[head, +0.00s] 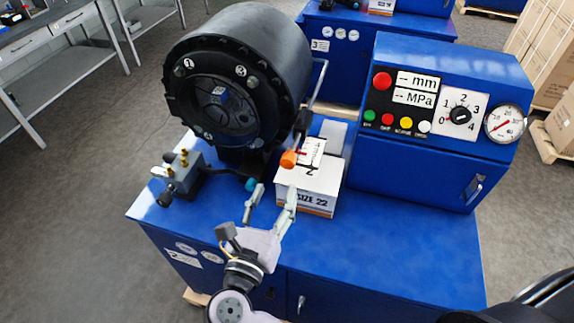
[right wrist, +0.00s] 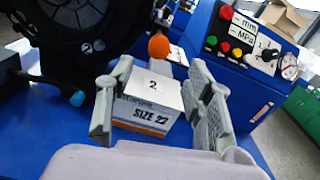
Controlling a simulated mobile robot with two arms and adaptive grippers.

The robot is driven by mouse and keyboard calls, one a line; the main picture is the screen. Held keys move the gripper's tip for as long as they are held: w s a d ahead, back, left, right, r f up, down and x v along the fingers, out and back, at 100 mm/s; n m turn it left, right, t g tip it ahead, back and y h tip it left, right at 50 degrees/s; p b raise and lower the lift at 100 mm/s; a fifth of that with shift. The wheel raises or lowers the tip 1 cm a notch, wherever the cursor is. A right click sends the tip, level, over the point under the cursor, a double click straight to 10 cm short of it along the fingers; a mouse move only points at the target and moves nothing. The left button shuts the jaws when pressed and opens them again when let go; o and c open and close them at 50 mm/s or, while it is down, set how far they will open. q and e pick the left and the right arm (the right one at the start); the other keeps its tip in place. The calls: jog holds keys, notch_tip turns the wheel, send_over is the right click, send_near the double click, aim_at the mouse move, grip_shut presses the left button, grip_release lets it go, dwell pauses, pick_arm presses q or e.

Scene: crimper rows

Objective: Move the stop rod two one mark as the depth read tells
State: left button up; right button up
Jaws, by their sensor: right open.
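The crimper (head: 245,75) is a black round head with numbered marks on a blue bench. An orange knob (head: 289,159) sits at the near end of a thin rod at its right side, apparently the stop rod; it also shows in the right wrist view (right wrist: 158,46). A white plate with dark marks (head: 313,151) is beside it, too small to read. The mm readout (head: 417,81) shows only dashes. My right gripper (head: 271,200) is open and empty, in front of and below the knob, not touching it. My left gripper is out of view.
A teal-tipped part (head: 251,184) and a small grey block with brass fittings (head: 181,170) are to the left. A blue control console (head: 430,165) stands right. The bench's front right is clear.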

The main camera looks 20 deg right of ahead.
aim_at(287, 165)
jog(key=b+x, duration=0.2)
jog(key=x, duration=0.8)
jog(key=shift+b, duration=0.3)
jog(key=shift+c, duration=0.2)
grip_shut()
